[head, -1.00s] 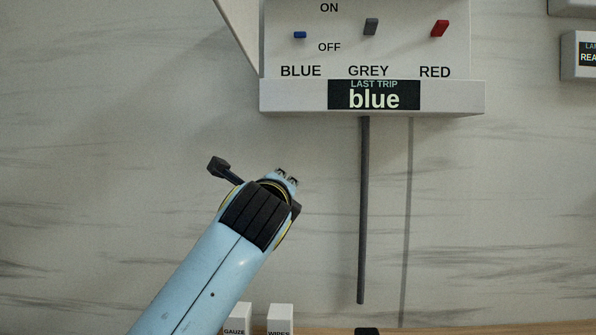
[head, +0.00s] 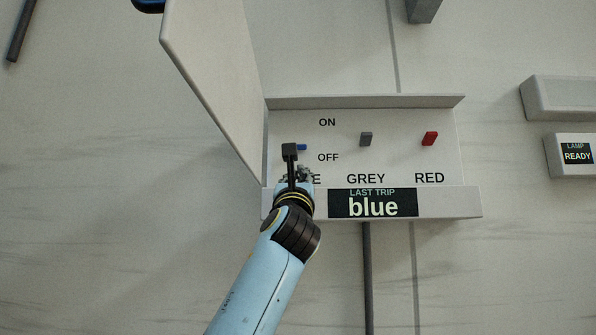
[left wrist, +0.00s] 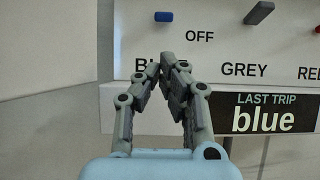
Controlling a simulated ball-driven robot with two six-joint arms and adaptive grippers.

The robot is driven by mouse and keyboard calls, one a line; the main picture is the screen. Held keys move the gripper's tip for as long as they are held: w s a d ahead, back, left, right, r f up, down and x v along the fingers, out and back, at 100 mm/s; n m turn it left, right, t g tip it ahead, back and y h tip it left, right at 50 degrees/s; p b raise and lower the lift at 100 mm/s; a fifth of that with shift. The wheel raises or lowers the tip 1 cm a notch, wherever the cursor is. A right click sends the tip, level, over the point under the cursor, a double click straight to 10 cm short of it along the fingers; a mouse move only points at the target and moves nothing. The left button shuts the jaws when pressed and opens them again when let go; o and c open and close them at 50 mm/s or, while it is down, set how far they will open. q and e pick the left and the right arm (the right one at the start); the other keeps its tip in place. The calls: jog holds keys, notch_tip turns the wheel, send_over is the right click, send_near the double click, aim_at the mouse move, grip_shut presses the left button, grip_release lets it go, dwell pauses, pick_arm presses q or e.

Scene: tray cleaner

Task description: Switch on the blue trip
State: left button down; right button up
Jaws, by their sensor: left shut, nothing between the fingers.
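The blue trip switch (head: 302,147) is a small blue lever on the left of an open wall panel (head: 345,115). It sits lower than the grey and red levers, close to the OFF label. It also shows at the top of the left wrist view (left wrist: 163,16). My left gripper (head: 302,174) is shut and empty, just below the blue lever, in front of the BLUE label. In the left wrist view its fingertips (left wrist: 166,65) are together below the lever, with a gap between. My right gripper is not in view.
The grey lever (head: 366,139) and red lever (head: 430,138) are to the right. The panel's open door (head: 210,85) stands at the left. A display (head: 372,203) below reads "LAST TRIP blue". A lamp box (head: 577,153) at the right reads "READY".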

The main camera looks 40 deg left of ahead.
aim_at(301, 147)
pick_arm(q)
jog(key=p+x, duration=0.2)
jog(key=x, duration=0.7)
jog(key=shift+a+r, duration=0.1)
